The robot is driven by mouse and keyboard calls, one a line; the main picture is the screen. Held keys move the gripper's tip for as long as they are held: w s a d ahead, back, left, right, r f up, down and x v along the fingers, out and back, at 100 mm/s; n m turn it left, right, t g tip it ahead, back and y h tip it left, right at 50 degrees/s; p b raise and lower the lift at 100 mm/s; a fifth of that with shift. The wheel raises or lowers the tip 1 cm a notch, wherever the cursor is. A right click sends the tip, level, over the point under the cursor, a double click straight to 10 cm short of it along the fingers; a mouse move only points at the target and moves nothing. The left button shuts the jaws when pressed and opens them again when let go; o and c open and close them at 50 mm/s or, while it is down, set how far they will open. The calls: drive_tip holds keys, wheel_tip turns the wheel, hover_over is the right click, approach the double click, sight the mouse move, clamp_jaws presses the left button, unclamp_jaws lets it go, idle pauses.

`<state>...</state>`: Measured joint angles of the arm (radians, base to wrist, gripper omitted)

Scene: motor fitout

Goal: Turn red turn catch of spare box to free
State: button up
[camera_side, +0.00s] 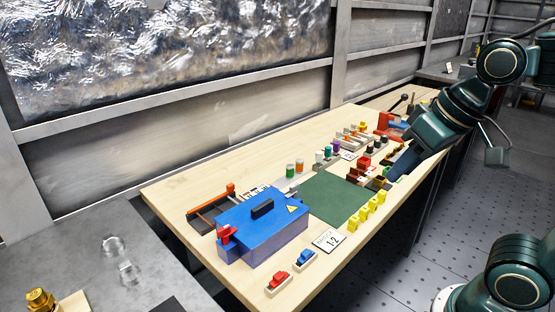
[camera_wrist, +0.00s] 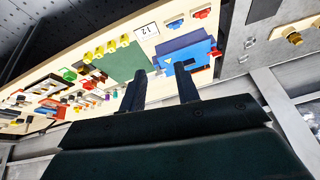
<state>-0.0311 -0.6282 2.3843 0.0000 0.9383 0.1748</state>
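A blue box (camera_side: 265,232) with a black handle and a yellow warning triangle sits at the near left of the wooden bench. A red catch (camera_side: 227,235) stands at its left end. In the wrist view the blue box (camera_wrist: 187,48) is partly hidden by a finger, and the red catch (camera_wrist: 215,52) shows at its right end. My gripper (camera_wrist: 160,70) is open and empty, its two dark fingers apart. In the side view my gripper (camera_side: 402,162) is over the right part of the bench, well away from the box. I cannot read the catch's exact angle.
A green mat (camera_side: 335,197) lies right of the box, with yellow blocks (camera_side: 368,211) along its front. Red and blue switches (camera_side: 278,281) and a number card (camera_side: 328,241) lie in front. A dark tray (camera_side: 212,212) with an orange-red bar is behind the box. Small parts crowd the far bench.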

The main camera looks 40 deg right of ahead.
drive_tip(key=w+a+r+m+g, duration=0.1)
drive_tip(key=w+a+r+m, duration=0.25)
drive_tip(key=w, duration=0.55)
drive_tip(key=m+g, duration=0.4)
drive_tip(key=m, duration=0.9)
hover_over(223, 228)
wheel_tip(223, 228, down, 10)
wheel_tip(223, 228, down, 14)
drive_tip(key=shift+r, duration=0.2)
clamp_jaws()
